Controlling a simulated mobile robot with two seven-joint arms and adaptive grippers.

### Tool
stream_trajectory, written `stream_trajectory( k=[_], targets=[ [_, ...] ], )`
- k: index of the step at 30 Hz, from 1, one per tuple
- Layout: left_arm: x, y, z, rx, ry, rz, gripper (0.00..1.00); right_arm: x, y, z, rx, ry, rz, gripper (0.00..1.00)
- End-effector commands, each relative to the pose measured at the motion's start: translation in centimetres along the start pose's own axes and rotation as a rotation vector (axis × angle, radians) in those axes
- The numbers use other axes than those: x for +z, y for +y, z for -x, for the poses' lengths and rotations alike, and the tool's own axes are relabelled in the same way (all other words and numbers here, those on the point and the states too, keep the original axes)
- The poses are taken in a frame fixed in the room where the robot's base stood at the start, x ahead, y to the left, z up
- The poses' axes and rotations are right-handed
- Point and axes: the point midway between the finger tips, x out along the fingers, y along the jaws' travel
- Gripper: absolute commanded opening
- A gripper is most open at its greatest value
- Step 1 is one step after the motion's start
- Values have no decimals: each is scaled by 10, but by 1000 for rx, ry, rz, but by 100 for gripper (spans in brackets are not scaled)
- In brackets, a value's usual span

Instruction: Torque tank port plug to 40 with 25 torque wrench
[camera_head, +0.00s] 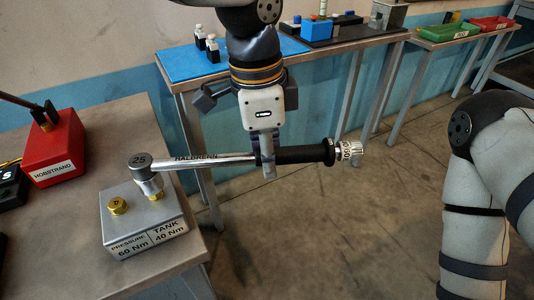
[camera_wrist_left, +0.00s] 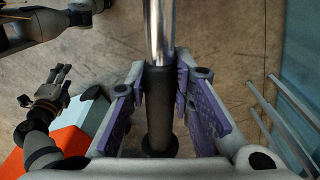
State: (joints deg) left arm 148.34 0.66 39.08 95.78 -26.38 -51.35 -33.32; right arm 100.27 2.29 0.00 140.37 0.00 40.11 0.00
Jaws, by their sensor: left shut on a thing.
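The torque wrench (camera_head: 215,161), marked 25 on its head, lies nearly level across the head view. My left gripper (camera_head: 265,160) is shut on its black handle (camera_wrist_left: 158,115). Its socket (camera_head: 150,185) points down at the brass tank port plug (camera_head: 157,197) on a grey block (camera_head: 146,236); I cannot tell whether it is fully seated. The block reads PRESSURE 60 Nm and TANK 40 Nm. The pressure plug (camera_head: 118,205) is uncovered. The scale at the handle's end is too small to read surely. My right gripper (camera_wrist_left: 55,90) seems to show small in the left wrist view.
Behind is a bench with a blue mat (camera_head: 185,63), holding small parts. A farther table carries a green tray (camera_head: 450,32) and a red tray (camera_head: 492,24). Open floor lies right of the block.

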Motion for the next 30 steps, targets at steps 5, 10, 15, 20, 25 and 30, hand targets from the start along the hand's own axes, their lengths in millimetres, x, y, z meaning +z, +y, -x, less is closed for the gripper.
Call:
stream_trajectory(
  k=[5, 10, 15, 20, 25, 30],
  targets=[
    [0, 0, 1, -3, 0, -1, 0, 0, 0, 0, 0, 1, 0, 47],
    [0, 0, 1, -2, 0, -1, 0, 0, 0, 0, 0, 1, 0, 47],
    [0, 0, 0, -2, 0, -1, 0, 0, 0, 0, 0, 1, 0, 47],
    [0, 0, -3, -2, -1, -1, 0, 0, 0, 0, 0, 1, 0, 47],
    [1, 0, -6, -2, -1, -1, 0, 0, 0, 0, 0, 1, 0, 47],
    [1, 0, -9, -2, 0, -1, 0, 0, 0, 0, 0, 1, 0, 47]
  ],
)
